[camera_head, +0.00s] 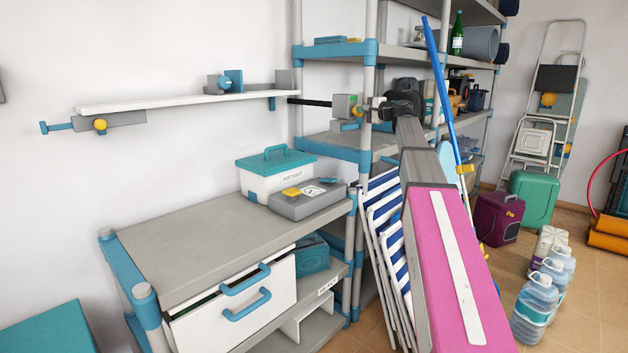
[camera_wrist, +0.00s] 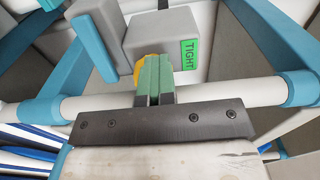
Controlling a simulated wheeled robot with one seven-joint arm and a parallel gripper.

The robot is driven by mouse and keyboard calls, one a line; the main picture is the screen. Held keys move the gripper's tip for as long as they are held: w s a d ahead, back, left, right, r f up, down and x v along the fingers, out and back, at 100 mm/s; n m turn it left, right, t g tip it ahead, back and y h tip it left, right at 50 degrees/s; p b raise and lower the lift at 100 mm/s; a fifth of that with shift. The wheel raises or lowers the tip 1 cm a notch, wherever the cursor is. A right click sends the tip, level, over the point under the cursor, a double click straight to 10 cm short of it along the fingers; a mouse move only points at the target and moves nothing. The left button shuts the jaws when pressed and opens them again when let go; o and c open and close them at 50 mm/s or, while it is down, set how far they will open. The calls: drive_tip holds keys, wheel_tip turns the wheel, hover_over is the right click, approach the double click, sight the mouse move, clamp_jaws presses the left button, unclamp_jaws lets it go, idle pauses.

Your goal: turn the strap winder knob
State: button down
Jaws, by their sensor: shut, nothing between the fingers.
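The strap winder is a grey box (camera_head: 345,107) by the front shelf post, with a dark strap running left from it in the head view. In the wrist view its grey body (camera_wrist: 165,40) carries a green TIGHT label (camera_wrist: 190,53). Its yellow knob (camera_wrist: 140,70) shows as a sliver left of and behind my fingers; the rest is hidden by them. My gripper (camera_wrist: 153,62) is shut, its two green-tipped fingers together at the knob. I cannot tell whether they touch it. The knob's turn angle cannot be seen.
A white shelf post (camera_wrist: 110,103) with blue collars crosses close behind my gripper. A blue plate (camera_wrist: 90,30) and a grey block stand left of the winder. Blue-striped folding chairs (camera_head: 385,230) lean below my arm. A blue pole (camera_head: 440,90) stands just right of it.

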drive_tip(key=shift+w+a+r, duration=0.45)
drive_tip(key=shift+a+r, duration=0.2)
drive_tip(key=shift+a, duration=0.05)
drive_tip(key=v, duration=0.6)
drive_tip(key=shift+s+f, duration=0.35)
drive_tip(key=shift+s, duration=0.15)
drive_tip(key=w+a+f, duration=0.2)
drive_tip(key=w+a, duration=0.2)
idle(0.5)
